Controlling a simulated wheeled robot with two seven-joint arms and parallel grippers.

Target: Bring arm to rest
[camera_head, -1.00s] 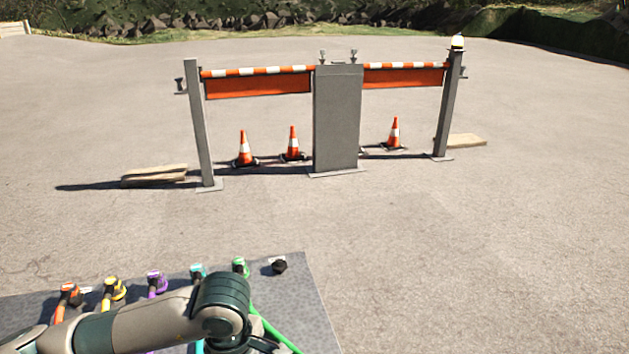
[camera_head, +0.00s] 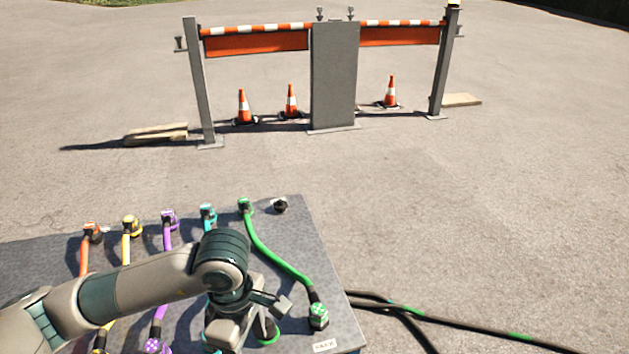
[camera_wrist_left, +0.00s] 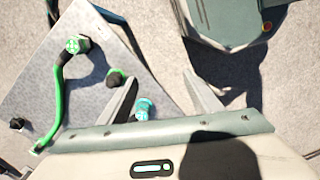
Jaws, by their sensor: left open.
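My left arm comes in from the left over a grey table (camera_head: 312,262). My left gripper (camera_wrist_left: 163,98) is open in the left wrist view, its two fingers apart. A teal connector (camera_wrist_left: 143,107) shows between the fingers in the picture; it looks lower than them, and nothing appears gripped. In the head view the gripper's fingertips are partly hidden. A green cable (camera_head: 275,254) runs from the table's far edge to a green-faced connector (camera_head: 318,315) near the front right corner; this connector also shows in the left wrist view (camera_wrist_left: 77,44). My right gripper is not in view.
Orange (camera_head: 84,260), yellow (camera_head: 126,250), purple (camera_head: 167,238) and teal cable ends (camera_head: 208,213) line the table's far side beside a black knob (camera_head: 280,205). Black cables (camera_head: 450,322) lie on the ground at right. A barrier (camera_head: 333,75) with cones stands beyond open pavement.

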